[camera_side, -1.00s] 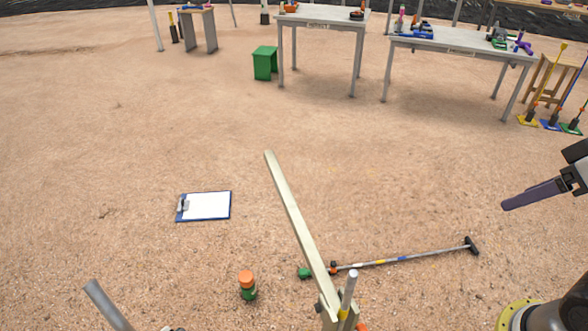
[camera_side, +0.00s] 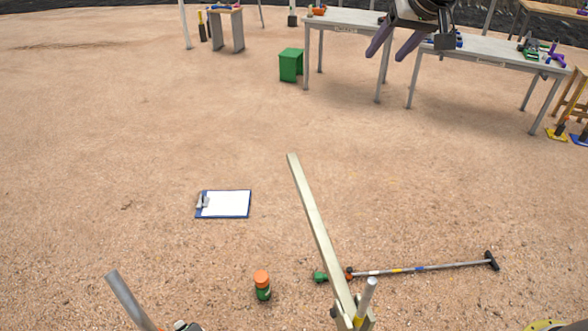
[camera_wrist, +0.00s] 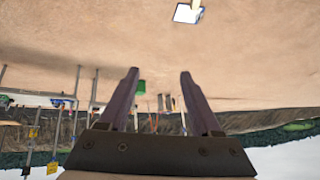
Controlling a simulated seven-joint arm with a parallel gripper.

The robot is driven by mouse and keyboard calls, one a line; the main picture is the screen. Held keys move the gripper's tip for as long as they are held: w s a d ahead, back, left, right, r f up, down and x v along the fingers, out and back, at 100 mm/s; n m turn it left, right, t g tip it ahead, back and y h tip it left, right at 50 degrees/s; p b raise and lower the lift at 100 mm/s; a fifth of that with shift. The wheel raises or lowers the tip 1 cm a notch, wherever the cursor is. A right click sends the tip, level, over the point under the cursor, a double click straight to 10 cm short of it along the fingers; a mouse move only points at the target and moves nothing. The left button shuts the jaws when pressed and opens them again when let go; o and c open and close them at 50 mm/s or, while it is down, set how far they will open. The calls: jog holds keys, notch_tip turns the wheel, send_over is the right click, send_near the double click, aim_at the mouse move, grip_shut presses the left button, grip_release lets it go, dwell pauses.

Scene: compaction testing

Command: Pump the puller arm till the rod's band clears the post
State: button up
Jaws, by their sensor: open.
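The puller arm (camera_side: 318,222) is a long pale beam that slopes up and leftward from a pivot at the bottom of the side view. The rod (camera_side: 366,300) is a grey upright beside the beam's lower end; its lower part and the post are cut off by the frame edge, and I cannot make out the band's height. My gripper (camera_side: 388,50) hangs at the top of the side view, well apart from the beam, with its two purple fingers spread and empty. The open fingers also show in the wrist view (camera_wrist: 158,80), with nothing between them.
A clipboard (camera_side: 226,204) lies left of the beam. An orange-capped green bottle (camera_side: 262,286) and a long-handled tool (camera_side: 425,268) are on the ground near its base. Open sandy ground lies between.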

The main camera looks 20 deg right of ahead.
jog(key=w+a+f, duration=0.4)
jog(key=w+f, duration=0.2)
jog(key=n+g, duration=0.2)
jog(key=g, duration=0.1)
send_over(294, 169)
jog(key=s, duration=0.2)
jog(key=f, duration=2)
jog(key=shift+w+d+f, duration=0.2)
jog(key=shift+d+f, duration=0.05)
jog(key=shift+d, duration=0.05)
jog(key=x, duration=1.3)
jog(key=shift+w+d, duration=0.1)
jog(key=shift+w, duration=0.05)
jog(key=shift+c, duration=0.3)
grip_shut()
jog(key=shift+r, duration=0.1)
